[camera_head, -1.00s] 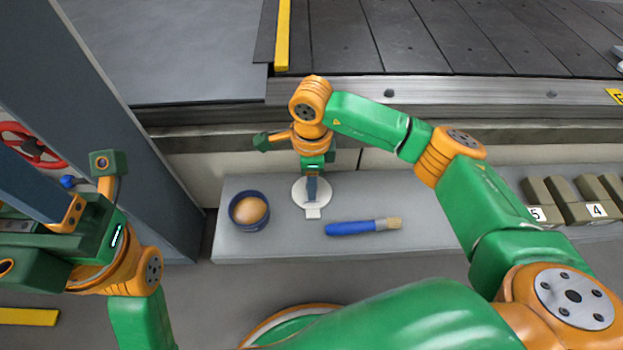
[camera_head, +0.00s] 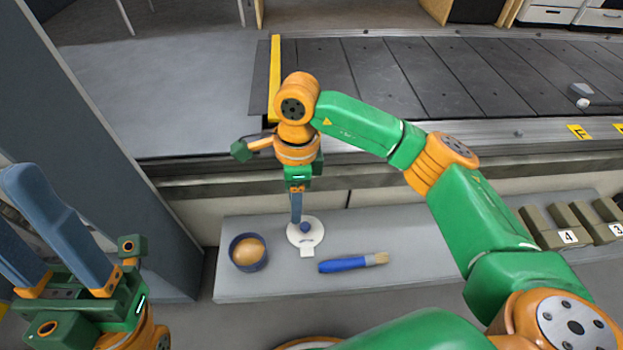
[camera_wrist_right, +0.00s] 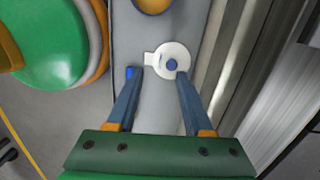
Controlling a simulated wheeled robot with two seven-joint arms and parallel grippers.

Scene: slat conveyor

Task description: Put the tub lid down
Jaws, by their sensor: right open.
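The tub lid (camera_head: 293,236), a white disc with a blue knob and a square tab, lies flat on the grey ledge. It also shows in the right wrist view (camera_wrist_right: 182,52). My right gripper (camera_head: 297,218) is open and empty just above the lid; in the wrist view its fingertips (camera_wrist_right: 159,74) are apart, with the knob near the right finger. The blue tub (camera_head: 248,266) with tan contents stands uncovered just left of the lid. My left gripper (camera_head: 22,212) is at the lower left, its two fingers apart and nothing seen between them.
The grey ledge (camera_head: 430,255) also bears a brush with a blue handle (camera_head: 342,265), right of the lid. Numbered olive blocks (camera_head: 552,228) stand farther right. The slat conveyor (camera_head: 400,75) runs behind, and a blue-grey post (camera_head: 110,150) rises at the left.

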